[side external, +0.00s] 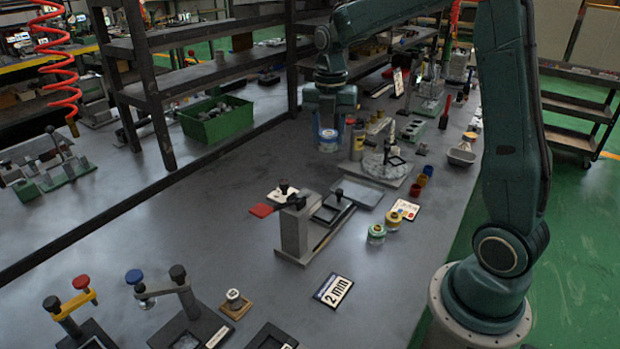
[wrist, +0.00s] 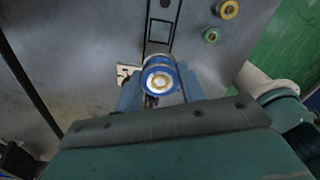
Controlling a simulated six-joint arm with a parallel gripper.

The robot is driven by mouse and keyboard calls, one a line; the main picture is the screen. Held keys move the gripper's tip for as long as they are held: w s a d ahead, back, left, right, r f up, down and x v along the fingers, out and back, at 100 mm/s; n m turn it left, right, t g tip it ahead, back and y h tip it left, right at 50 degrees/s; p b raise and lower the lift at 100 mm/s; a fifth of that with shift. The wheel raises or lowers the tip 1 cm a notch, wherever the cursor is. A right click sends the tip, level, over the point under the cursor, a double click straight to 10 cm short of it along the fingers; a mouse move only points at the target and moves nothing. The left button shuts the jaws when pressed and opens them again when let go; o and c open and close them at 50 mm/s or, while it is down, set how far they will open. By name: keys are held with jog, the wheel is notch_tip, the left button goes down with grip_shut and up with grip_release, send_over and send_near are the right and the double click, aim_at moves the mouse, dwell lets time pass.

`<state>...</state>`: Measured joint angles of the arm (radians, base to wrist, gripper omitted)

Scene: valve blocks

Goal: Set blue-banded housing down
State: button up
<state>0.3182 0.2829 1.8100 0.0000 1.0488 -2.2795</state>
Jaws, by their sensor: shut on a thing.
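The blue-banded housing (side external: 328,141) is a short pale cylinder with a blue band, hanging under my gripper (side external: 330,118) at the back of the bench. In the wrist view the housing (wrist: 161,80) shows a blue ring and a pale, gold-toned top with a round centre. The fingers of my gripper (wrist: 158,92) press on it from both sides. It looks upright; the gap between its underside and the bench cannot be judged. A green-banded housing (side external: 376,234) and a yellow-banded one (side external: 393,220) stand together at the bench's middle right.
A grey upright block (side external: 294,228) with a black-framed fixture stands mid-bench. A "2 mm" card (side external: 333,290) lies in front. The bench left of the block (side external: 180,215) is clear.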

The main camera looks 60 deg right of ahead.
jog(key=shift+w+d, duration=0.1)
jog(key=shift+d, duration=0.5)
jog(key=s+d+f+m, duration=0.2)
jog(key=d+m, duration=0.2)
jog(key=d, duration=1.1)
notch_tip(320, 180, down, 16)
jog(key=shift+w+a+f, duration=0.1)
jog(key=shift+w, duration=0.05)
jog(key=shift+f, duration=2.05)
jog(key=shift+f, duration=0.1)
jog(key=o, duration=1.2)
jog(key=shift+c, duration=0.2)
